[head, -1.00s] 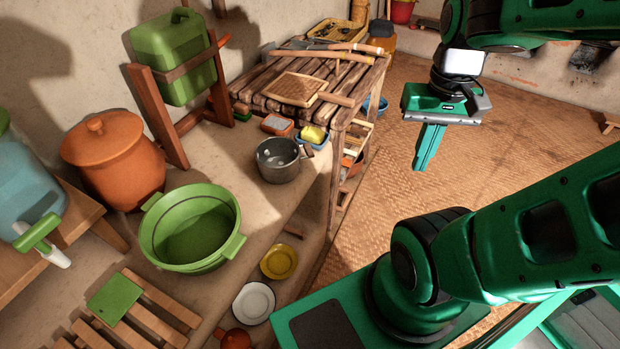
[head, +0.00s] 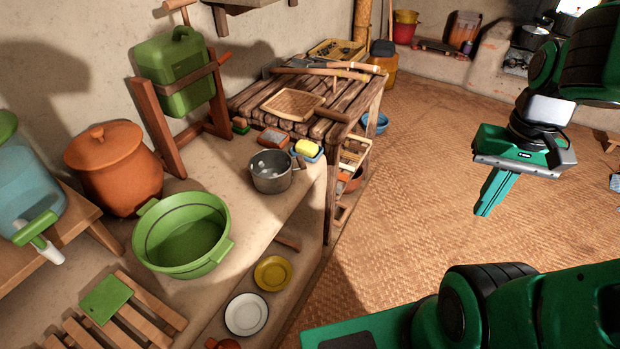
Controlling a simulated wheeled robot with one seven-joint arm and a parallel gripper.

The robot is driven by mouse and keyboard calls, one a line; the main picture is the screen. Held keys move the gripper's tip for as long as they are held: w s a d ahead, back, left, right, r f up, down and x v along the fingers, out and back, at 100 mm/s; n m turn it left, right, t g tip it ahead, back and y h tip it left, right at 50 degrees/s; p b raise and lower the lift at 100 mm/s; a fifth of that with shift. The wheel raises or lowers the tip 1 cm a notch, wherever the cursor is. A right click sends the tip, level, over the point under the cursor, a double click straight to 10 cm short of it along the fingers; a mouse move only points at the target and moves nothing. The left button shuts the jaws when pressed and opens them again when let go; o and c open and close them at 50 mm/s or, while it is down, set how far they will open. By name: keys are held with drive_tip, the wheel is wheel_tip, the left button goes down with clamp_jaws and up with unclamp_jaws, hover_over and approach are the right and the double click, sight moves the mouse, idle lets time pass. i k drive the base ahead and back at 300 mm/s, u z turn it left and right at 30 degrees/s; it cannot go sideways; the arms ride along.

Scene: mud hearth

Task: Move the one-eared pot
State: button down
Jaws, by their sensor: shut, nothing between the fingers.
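A grey metal pot (head: 271,172) stands upright on the mud ledge, left of centre. One ear shows on its right side, and pale spots show inside it. Dark pots also stand on the far hearth at the top right, one (head: 529,37) near the wall and another (head: 517,62) in front of it. Their ears are too small to make out. My gripper (head: 484,211) is shut and empty, pointing down above the woven floor mat. It is well to the right of the grey pot and touches nothing.
A green basin (head: 182,262) and an orange lidded jar (head: 113,170) stand on the left. A slatted wooden table (head: 345,108) holds a woven tray (head: 292,104). A yellow plate (head: 272,273) and white plate (head: 246,314) lie low. The floor mat (head: 420,170) is mostly clear.

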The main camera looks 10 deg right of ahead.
sight(270, 169)
drive_tip(key=k, duration=1.9)
drive_tip(key=u, duration=0.9)
drive_tip(key=i, duration=1.5)
